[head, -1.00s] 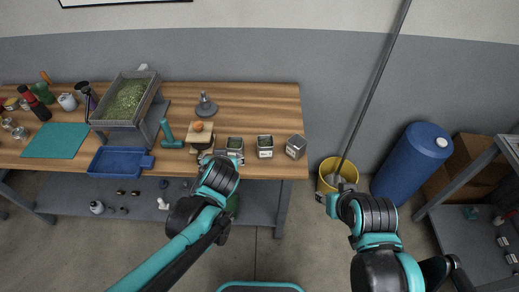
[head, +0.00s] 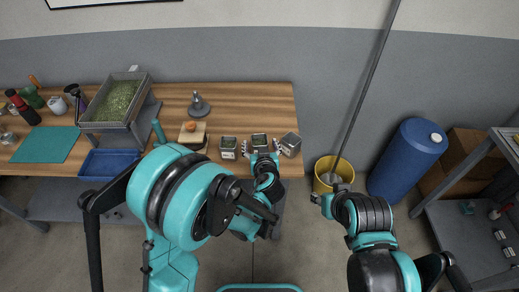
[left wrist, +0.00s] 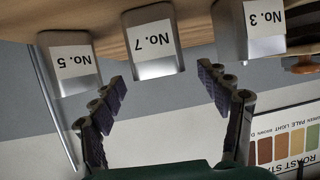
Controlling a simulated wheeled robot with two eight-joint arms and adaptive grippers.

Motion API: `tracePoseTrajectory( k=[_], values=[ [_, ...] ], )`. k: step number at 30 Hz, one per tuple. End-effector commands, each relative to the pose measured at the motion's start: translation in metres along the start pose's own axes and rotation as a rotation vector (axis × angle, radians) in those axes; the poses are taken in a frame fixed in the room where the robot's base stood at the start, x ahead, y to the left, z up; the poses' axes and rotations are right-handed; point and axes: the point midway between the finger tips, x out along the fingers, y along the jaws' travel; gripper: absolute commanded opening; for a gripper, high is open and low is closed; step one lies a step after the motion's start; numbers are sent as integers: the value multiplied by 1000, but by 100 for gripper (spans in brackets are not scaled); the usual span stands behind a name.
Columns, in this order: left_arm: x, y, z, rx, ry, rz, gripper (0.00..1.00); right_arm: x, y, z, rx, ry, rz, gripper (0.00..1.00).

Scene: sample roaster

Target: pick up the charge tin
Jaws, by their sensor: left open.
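Three metal tins stand in a row near the table's front edge. The middle tin (head: 259,140), labelled No. 7 in the left wrist view (left wrist: 152,42), holds green contents. The left tin (head: 228,147) is No. 3 in the left wrist view (left wrist: 250,30), which is upside down. The right, turned tin (head: 290,144) is No. 5 there (left wrist: 72,62). Which one is the charge tin, I cannot tell. My left gripper (head: 261,153) is open and empty, its fingers (left wrist: 165,90) spread before the No. 7 tin, apart from it. My right gripper (head: 324,201) hangs off the table; its jaws are unclear.
The neighbouring tins stand close on both sides of No. 7. A yellow bucket (head: 321,187) and blue barrel (head: 402,160) stand on the floor at right.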

Motion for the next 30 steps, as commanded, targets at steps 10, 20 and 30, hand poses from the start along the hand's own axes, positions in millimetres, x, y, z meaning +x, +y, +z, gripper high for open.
tracePoseTrajectory(
  k=[10,20,30],
  values=[
    [33,0,0,0,-1,1,76,10,0,7,0,0,0,40],
    [32,0,0,0,-2,1,17,10,0,7,0,0,0,40],
    [31,0,-3,0,-2,1,16,9,0,6,0,0,0,40]
  ],
)
